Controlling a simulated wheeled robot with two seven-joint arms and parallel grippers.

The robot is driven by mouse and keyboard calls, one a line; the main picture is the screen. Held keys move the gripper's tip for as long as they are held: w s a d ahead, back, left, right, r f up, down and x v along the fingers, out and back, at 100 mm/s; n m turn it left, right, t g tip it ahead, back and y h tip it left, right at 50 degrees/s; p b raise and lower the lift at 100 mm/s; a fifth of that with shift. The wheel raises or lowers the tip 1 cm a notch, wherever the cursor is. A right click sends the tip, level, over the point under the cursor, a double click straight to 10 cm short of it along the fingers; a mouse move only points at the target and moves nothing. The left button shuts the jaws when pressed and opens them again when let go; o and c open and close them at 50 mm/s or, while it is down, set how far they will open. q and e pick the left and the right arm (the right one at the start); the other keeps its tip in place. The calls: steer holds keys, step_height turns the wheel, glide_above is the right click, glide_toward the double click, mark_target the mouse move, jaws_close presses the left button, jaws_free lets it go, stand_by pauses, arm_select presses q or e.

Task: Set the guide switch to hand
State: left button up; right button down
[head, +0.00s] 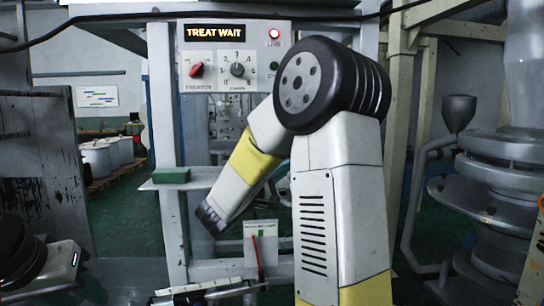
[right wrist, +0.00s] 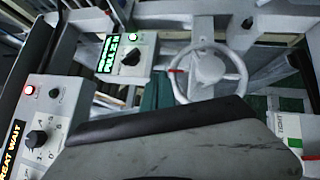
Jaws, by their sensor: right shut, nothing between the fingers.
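A small control box (right wrist: 126,55) shows in the right wrist view, with a lit green display, a green lamp and a black knob (right wrist: 131,56). Its lettering and the knob's setting are too small to read, so I cannot confirm it is the guide switch. In the head view I cannot make this box out; my right arm covers the area right of the large panel. My right forearm slants down to the left there, and its dark end with the shut gripper (head: 209,219) is below the panel, touching nothing I can see.
The "TREAT WAIT" panel (head: 235,57) has a red knob (head: 197,70), a numbered dial (head: 237,70) and a lit red lamp. A white handwheel (right wrist: 210,75) stands beside the small box. A green block (head: 171,175) lies on a shelf. Steel machinery (head: 500,190) stands right.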

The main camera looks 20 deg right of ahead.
steer(key=shift+s+a+f, duration=0.65)
steer(key=shift+s+a, duration=0.05)
steer(key=shift+a, duration=0.15)
steer(key=s+d+f+m+g+y, duration=0.2)
steer(key=s+d+f+m+g, duration=0.1)
steer(key=s+d+g, duration=0.4)
steer(key=s+a+f+m+g+y, duration=0.2)
steer(key=s+a+f+y, duration=0.2)
steer(key=s+f+y, duration=0.55)
steer(key=s+a+r+m+t+y, duration=0.1)
steer(key=a+y, duration=0.3)
steer(key=a, duration=0.4)
steer(key=s+a+r+m+t+y, duration=0.1)
steer(key=s+a+m+t+y, duration=0.1)
steer(key=a, duration=0.6)
steer(key=shift+s+a+r+t+y, duration=0.3)
steer(key=shift+s+t+y, duration=0.2)
steer(key=shift+s+y, duration=0.55)
